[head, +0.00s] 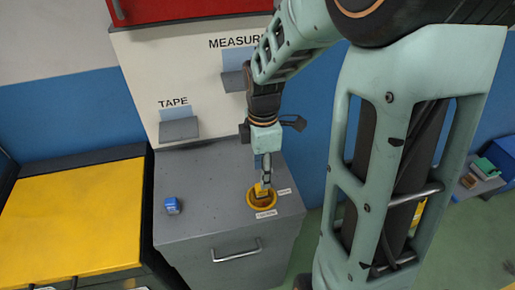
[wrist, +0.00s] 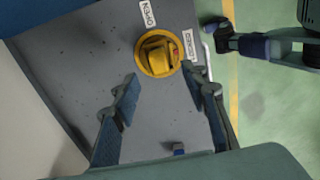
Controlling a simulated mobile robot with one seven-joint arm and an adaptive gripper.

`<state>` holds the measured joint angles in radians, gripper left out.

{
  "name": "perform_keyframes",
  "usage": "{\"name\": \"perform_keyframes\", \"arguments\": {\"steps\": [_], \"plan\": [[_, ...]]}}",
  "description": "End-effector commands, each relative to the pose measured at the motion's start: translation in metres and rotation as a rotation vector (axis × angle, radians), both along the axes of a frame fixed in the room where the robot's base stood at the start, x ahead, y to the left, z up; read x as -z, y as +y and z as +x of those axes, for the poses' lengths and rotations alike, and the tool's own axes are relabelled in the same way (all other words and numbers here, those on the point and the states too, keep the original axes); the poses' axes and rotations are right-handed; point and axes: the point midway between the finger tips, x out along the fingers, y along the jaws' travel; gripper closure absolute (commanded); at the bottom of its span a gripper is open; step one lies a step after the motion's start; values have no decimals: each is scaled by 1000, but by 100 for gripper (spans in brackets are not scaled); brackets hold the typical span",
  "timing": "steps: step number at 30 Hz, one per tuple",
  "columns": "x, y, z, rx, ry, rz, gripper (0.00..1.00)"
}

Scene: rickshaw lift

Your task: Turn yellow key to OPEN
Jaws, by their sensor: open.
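The yellow key (wrist: 158,53) is a round yellow knob with a raised grip, set in the top of a grey cabinet (head: 195,178). In the wrist view an OPEN label (wrist: 148,13) sits above it and a CLOSED label (wrist: 190,45) to its right. The grip seems to point toward the CLOSED side. In the head view the yellow ring (head: 262,200) is partly covered by my fingers. My gripper (wrist: 161,74) is open, pointing down at the key, its fingertips spread just short of it. Nothing is held. I cannot tell whether a finger touches the key.
A small blue object (head: 172,205) lies on the cabinet top at left. A yellow-topped cart (head: 70,220) stands left. A white panel behind carries TAPE (head: 179,128) and MEASURE (head: 232,80) shelves. Green floor lies at right. The cabinet top left of the key is mostly clear.

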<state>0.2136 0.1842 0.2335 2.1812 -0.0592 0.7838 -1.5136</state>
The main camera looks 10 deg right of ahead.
Motion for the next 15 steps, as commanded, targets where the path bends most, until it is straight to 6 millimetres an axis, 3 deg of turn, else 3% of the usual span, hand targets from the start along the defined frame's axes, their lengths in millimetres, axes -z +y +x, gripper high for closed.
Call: {"name": "perform_keyframes", "arguments": {"steps": [6,15], "plan": [[38,0,-1,0,3,0,59],[58,0,0,2,-1,0,59]]}}
